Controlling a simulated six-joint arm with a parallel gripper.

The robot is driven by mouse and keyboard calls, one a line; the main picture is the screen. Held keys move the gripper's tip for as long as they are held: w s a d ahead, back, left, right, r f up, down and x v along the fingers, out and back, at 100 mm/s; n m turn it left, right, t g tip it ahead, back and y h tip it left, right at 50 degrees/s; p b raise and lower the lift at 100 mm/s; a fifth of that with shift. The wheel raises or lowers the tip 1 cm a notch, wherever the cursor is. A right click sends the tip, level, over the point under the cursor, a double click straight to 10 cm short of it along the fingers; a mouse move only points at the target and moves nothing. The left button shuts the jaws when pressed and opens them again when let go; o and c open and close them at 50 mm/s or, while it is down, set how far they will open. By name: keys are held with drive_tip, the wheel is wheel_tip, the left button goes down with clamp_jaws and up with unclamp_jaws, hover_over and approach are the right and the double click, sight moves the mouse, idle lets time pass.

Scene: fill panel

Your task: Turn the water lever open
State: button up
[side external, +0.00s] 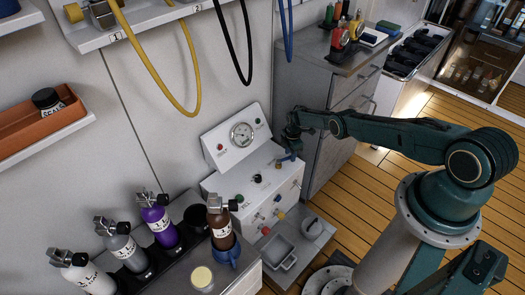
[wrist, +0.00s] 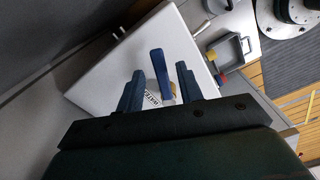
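The water lever is a blue bar (wrist: 160,72) on the white panel top (wrist: 100,75), with a label beside its lower end that seems to read WATER. In the wrist view my gripper (wrist: 160,68) is open, with one dark finger on each side of the lever and a visible gap on both sides. The lever is between the fingers but not gripped. In the side view my gripper (side external: 291,142) is over the right end of the panel, just above the blue lever (side external: 286,158). My gripper partly hides the lever there.
A sloped gauge box (side external: 240,135) stands at the panel's back. A grey cabinet (side external: 315,100) stands close behind my gripper. Several labelled bottles (side external: 160,225) stand at the front left.

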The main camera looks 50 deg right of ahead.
drive_tip(key=shift+r, duration=0.3)
wheel_tip(320, 180, up, 13)
idle(1.3)
